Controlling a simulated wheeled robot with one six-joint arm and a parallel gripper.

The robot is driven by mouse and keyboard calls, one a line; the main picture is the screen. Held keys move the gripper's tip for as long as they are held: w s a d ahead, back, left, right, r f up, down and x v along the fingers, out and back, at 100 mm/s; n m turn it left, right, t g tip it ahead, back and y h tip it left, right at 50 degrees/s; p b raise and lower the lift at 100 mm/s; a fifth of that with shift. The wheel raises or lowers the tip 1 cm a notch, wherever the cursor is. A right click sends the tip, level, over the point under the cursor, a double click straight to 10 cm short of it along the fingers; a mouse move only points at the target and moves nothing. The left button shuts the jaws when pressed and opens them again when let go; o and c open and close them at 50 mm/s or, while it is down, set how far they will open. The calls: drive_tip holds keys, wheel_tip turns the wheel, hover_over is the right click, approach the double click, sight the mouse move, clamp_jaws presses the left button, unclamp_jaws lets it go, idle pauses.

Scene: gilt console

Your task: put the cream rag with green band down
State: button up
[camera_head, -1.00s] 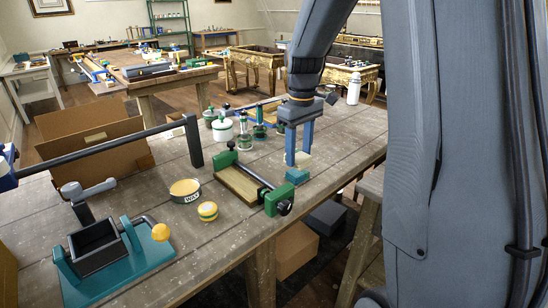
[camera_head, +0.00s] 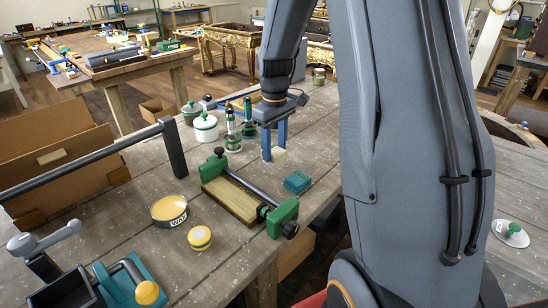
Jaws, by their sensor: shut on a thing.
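My gripper (camera_head: 274,156) points down over the workbench, its two blue fingers shut on a small cream piece (camera_head: 279,155). This looks like the cream rag; its green band is not discernible, and the fingers hide part of it. The rag is low over the boards or at them; I cannot tell whether it touches. A teal folded stack (camera_head: 297,182) lies just in front and to the right, apart from the rag in the picture.
A green-ended clamp frame (camera_head: 235,198) lies in front of my gripper. Green-topped jars (camera_head: 206,128) and bottles stand to its left. A wax tin (camera_head: 169,210) and a banded yellow roll (camera_head: 200,238) are nearer. Bare boards (camera_head: 318,150) show to the right.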

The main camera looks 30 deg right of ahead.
sight(274, 160)
drive_tip(key=shift+a+f+p, duration=0.1)
drive_tip(key=shift+f+p, duration=0.5)
drive_tip(key=shift+f, duration=1.6)
drive_tip(key=shift+f, duration=0.15)
drive_tip(key=o, duration=0.9)
drive_tip(key=shift+o, duration=0.2)
wheel_tip(274, 160, up, 12)
drive_tip(key=b, duration=0.3)
drive_tip(key=shift+r+b, duration=0.2)
drive_tip(key=shift+b, duration=0.1)
drive_tip(key=shift+r, duration=0.1)
